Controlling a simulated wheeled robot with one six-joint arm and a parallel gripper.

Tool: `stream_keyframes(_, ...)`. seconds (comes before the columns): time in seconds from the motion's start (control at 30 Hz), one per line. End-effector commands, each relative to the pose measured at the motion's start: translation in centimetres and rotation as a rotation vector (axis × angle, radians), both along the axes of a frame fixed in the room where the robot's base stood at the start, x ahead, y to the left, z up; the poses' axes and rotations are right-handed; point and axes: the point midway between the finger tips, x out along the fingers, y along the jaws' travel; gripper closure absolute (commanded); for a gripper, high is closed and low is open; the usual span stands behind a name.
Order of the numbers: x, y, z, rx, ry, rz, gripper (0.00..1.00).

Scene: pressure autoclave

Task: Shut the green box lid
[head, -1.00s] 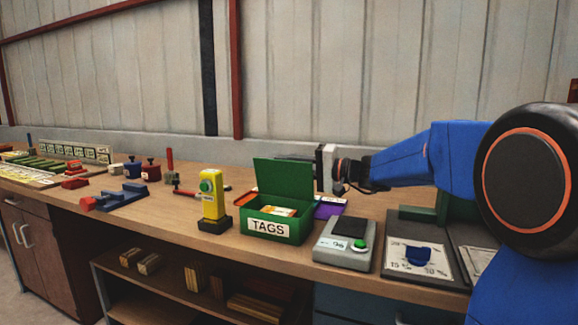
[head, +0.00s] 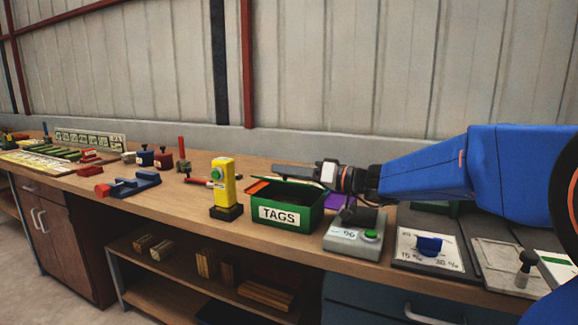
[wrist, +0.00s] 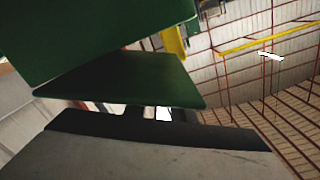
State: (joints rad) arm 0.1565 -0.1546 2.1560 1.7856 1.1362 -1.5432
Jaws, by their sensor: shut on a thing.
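The green box (head: 313,218) with a white "TAGS" label (head: 279,215) stands on the bench in the head view. My gripper (head: 283,170) reaches in from the right, just above the box top, and is shut on the lid. In the wrist view, green panels (wrist: 125,80) lie close to a grey finger with a dark pad (wrist: 160,135). The contact itself is partly hidden.
A yellow post with a green button (head: 222,185) stands close to the box's left. Blue and red items (head: 130,185) lie farther left.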

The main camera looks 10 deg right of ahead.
Motion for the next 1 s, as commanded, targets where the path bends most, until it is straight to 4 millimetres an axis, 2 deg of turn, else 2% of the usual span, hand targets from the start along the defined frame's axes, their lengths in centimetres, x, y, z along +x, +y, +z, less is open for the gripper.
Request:
stream_keyframes(0.33,-0.8,0.6,-1.3,0.002,0.005,0.001,1.0)
stream_keyframes(0.9,-0.9,0.7,-1.5,0.002,0.006,0.001,1.0)
stream_keyframes(0.93,-0.9,0.7,-1.5,0.002,0.006,0.001,0.73)
stream_keyframes(1.0,-0.9,0.7,-1.5,0.002,0.005,0.001,0.59)
